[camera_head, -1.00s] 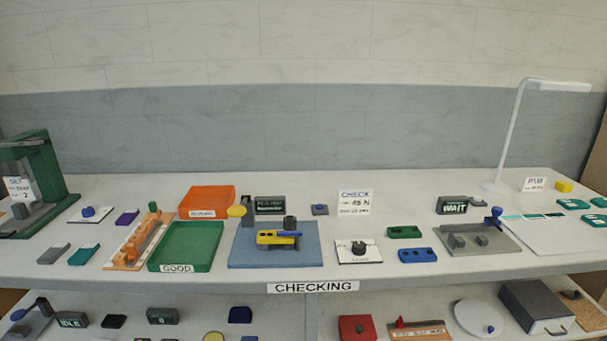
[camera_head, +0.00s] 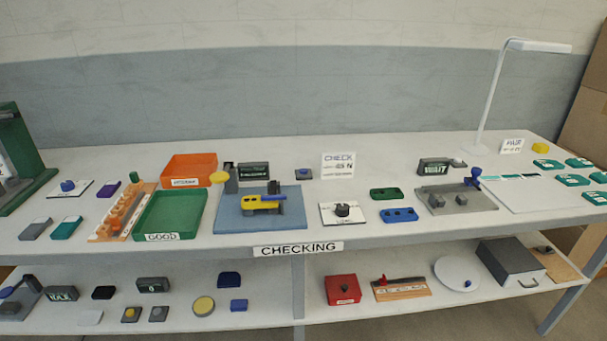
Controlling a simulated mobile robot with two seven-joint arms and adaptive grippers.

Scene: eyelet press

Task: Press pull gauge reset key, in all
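A yellow device (camera_head: 256,203) with a blue lever sits on a blue-grey mat (camera_head: 240,223) at the middle of the bench, probably the pull gauge. Behind it stands a dark display (camera_head: 253,171) whose text is too small to read. Right of the display is a small grey block with a blue button (camera_head: 303,174), which may be the reset key; no label on it is legible. Neither of my grippers is in view.
A CHECK card (camera_head: 338,165) stands behind a white plate with a black knob (camera_head: 343,212). Green GOOD (camera_head: 170,216) and orange (camera_head: 189,169) trays lie left of the mat. A CHECKING label (camera_head: 298,249) marks the front edge. A lower shelf holds several devices.

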